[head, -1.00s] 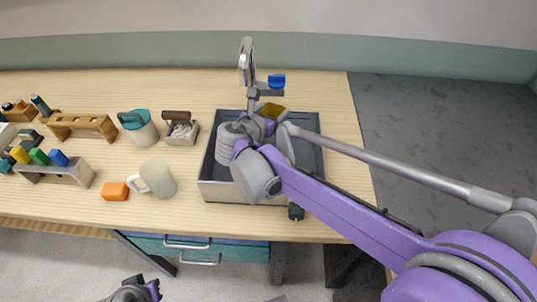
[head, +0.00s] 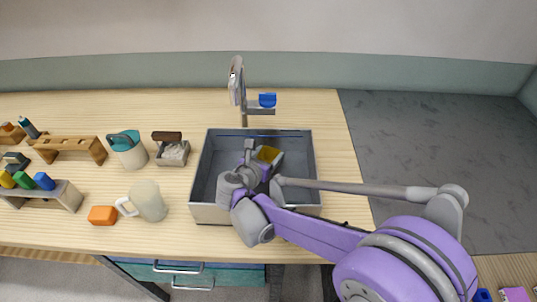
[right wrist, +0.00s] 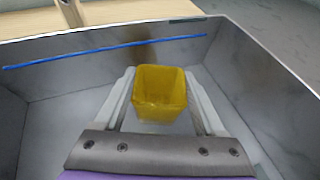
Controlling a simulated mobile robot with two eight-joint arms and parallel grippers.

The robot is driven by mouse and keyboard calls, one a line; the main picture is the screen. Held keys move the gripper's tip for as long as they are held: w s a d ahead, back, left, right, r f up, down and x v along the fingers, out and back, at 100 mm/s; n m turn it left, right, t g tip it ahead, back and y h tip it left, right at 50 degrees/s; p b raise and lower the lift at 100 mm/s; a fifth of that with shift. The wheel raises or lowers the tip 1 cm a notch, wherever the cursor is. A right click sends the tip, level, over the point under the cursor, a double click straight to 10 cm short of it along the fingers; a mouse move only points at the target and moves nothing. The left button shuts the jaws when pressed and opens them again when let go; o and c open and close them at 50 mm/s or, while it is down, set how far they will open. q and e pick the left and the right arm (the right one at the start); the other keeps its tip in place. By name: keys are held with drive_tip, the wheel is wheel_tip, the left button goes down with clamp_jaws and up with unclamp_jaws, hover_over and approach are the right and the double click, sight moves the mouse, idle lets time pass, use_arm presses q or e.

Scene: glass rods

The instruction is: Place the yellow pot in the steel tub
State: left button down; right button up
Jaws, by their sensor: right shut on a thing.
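The steel tub (head: 210,213) is a grey open box on the wooden table in the head view. Its walls surround the view in the right wrist view (right wrist: 60,75). The yellow pot (right wrist: 160,92) is a small, square, open-topped pot between my right gripper's fingers; it also shows in the head view (head: 268,153). My right gripper (right wrist: 160,105) is shut on it, with a finger on each side. Pot and gripper are within the tub's walls. The pot's underside is hidden, so I cannot tell whether it touches the floor. My left gripper is not in view.
A metal stand with a blue piece (head: 267,100) rises behind the tub. Left of the tub are a brush holder (head: 172,155), a teal-topped jug (head: 129,152), a pale mug (head: 149,203), an orange block (head: 102,215) and wooden racks. A blue line (right wrist: 110,51) runs along the tub's far wall.

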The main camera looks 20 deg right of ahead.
drive_tip(key=shift+f, duration=0.15)
drive_tip(key=o, duration=1.5)
drive_tip(key=shift+s+a+r, duration=0.15)
drive_tip(key=shift+r, duration=0.15)
drive_tip(key=v, duration=1.1)
drive_tip(key=shift+s+a, duration=0.2)
drive_tip(key=shift+a, duration=0.05)
